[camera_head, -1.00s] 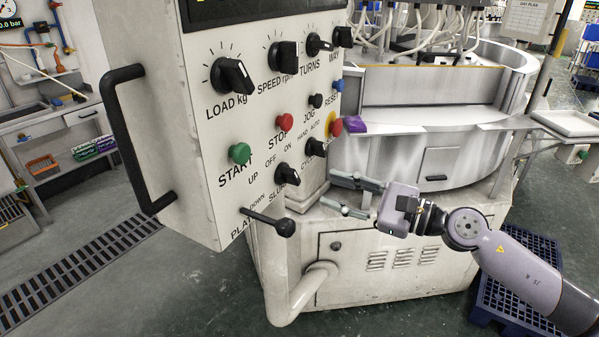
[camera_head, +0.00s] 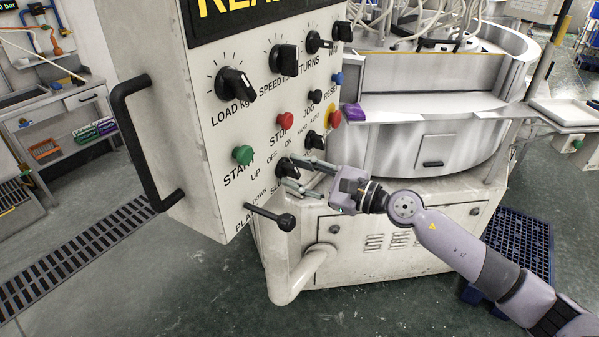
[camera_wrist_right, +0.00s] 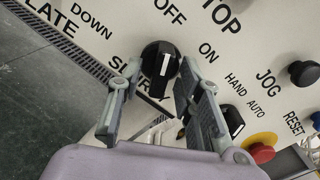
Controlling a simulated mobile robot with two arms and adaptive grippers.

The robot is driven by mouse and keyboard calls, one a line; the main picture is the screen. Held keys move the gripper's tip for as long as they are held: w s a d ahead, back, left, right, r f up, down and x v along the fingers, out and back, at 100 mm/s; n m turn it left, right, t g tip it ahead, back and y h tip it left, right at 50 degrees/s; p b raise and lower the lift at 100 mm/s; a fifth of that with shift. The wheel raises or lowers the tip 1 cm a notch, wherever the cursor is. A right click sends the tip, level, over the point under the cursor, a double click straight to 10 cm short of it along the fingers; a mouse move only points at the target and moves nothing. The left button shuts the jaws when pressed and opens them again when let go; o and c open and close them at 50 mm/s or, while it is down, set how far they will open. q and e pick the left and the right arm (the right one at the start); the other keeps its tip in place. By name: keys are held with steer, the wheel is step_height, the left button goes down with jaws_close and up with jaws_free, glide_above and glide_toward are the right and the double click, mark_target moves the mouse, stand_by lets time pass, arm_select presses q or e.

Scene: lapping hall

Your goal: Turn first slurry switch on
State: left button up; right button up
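The slurry switch (camera_head: 284,166) is a black rotary knob on the pale control panel, below the OFF and ON labels and partly hidden by my right gripper in the head view. In the right wrist view the knob (camera_wrist_right: 160,62) shows its white pointer line aimed roughly at OFF. My right gripper (camera_head: 288,171) is open, its two fingertips at either side of the knob. In the wrist view the gripper (camera_wrist_right: 159,72) has the knob between and just beyond its tips; I cannot tell whether they touch it. My left gripper is out of view.
Close by are a green START button (camera_head: 243,155), a red STOP button (camera_head: 286,119), the HAND/AUTO knob (camera_head: 314,140), a red emergency button (camera_head: 334,117) on yellow, and a black lever (camera_head: 285,221) sticking out below. A handle (camera_head: 130,140) juts from the panel's left side.

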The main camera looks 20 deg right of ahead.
jaws_close()
steer(key=shift+m, duration=0.3)
stand_by(0.3)
steer(key=m+p, duration=0.2)
steer(key=m, duration=0.3)
steer(key=shift+r+p, duration=0.1)
steer(key=shift+p, duration=0.25)
steer(key=m+p, duration=0.2)
steer(key=m, duration=0.4)
steer(key=shift+s+a+p, duration=0.1)
steer(key=shift+p, duration=0.2)
steer(key=shift+m, duration=0.3)
steer(key=shift+o, duration=0.3)
jaws_free()
